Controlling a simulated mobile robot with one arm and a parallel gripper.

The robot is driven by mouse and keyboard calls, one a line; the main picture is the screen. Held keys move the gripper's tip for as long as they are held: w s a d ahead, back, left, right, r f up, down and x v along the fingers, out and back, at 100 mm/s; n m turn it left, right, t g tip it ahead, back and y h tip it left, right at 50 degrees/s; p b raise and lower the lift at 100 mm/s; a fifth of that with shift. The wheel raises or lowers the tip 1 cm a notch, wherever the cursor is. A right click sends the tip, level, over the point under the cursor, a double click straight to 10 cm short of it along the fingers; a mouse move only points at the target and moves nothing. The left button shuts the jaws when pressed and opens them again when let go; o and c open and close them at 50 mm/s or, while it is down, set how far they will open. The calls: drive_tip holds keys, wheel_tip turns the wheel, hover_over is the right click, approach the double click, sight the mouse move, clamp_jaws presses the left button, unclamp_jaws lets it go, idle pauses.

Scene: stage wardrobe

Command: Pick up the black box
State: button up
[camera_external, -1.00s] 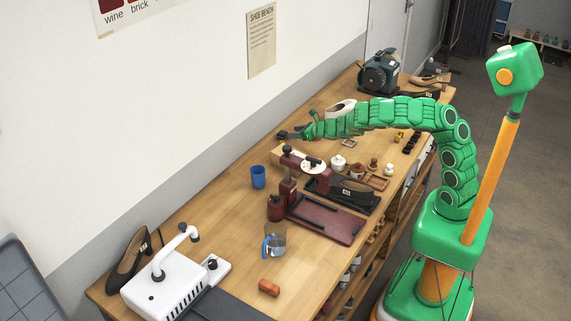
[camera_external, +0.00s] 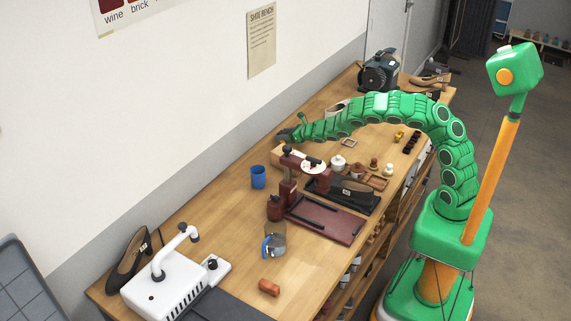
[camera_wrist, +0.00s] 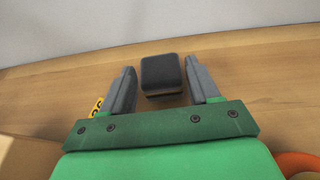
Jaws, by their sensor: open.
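The black box (camera_wrist: 161,76) is a small dark block with rounded edges in the wrist view. It sits on the wooden bench between and slightly beyond the two grey fingers, with a visible gap to each. My gripper (camera_wrist: 162,88) is open and empty, and its fingers point toward the wall side of the bench. In the external view my gripper (camera_external: 286,135) is at the far end of the green arm, low over the bench near the wall. I cannot make out the black box there.
A wooden block edge (camera_wrist: 14,150) is close at the lower left of the wrist view, with a yellow item (camera_wrist: 97,107) by the left finger. A dark red press (camera_external: 289,192) and a blue cup (camera_external: 258,177) stand nearby. The wall (camera_wrist: 60,30) rises behind the bench.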

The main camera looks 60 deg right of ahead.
drive_tip(key=shift+w+f, duration=0.3)
drive_tip(key=shift+w, duration=0.3)
drive_tip(key=c, duration=0.7)
drive_tip(key=shift+r, duration=0.15)
